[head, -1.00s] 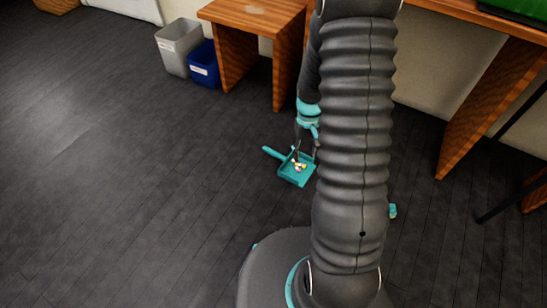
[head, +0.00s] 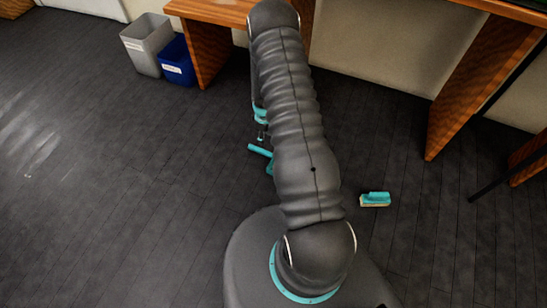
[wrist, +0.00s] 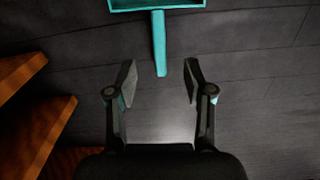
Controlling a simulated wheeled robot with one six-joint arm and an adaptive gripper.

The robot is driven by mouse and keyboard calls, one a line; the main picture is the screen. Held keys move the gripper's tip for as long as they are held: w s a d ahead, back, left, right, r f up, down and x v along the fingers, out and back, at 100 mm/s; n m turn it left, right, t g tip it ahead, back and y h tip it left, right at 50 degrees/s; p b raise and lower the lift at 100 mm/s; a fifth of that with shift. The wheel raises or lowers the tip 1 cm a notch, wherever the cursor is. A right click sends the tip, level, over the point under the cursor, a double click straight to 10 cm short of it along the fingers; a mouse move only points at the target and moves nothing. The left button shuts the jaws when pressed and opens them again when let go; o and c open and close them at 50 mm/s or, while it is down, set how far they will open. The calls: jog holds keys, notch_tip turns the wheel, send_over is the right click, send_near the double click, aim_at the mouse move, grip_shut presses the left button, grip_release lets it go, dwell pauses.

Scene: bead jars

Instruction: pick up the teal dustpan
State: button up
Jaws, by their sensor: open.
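The teal dustpan lies on the dark floor. In the head view its handle (head: 259,150) shows left of my arm, and most of its pan is hidden behind the arm. In the wrist view the handle (wrist: 159,45) points down toward the gap between my fingers, and the pan's edge is cut off at the top. My gripper (wrist: 158,82) is open and empty, its fingers on either side of the handle's end line. I cannot tell the height between fingers and handle. In the head view my gripper is mostly hidden behind the arm.
A teal brush (head: 375,199) lies on the floor to the right. A grey bin (head: 147,45) and a blue bin (head: 176,62) stand at the back left, beside a wooden desk (head: 207,50). Another wooden desk (head: 480,85) stands at the right. The floor at left is clear.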

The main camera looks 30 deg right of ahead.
aim_at(267, 152)
jog(key=f, duration=0.8)
jog(key=shift+a+f, duration=0.15)
jog(key=shift+a, duration=0.2)
jog(key=f, duration=0.2)
jog(key=d+f, duration=0.1)
jog(key=f, duration=0.1)
jog(key=shift+s+d+f, duration=0.1)
jog(key=shift+f, duration=0.6)
jog(key=shift+c, duration=0.2)
grip_shut()
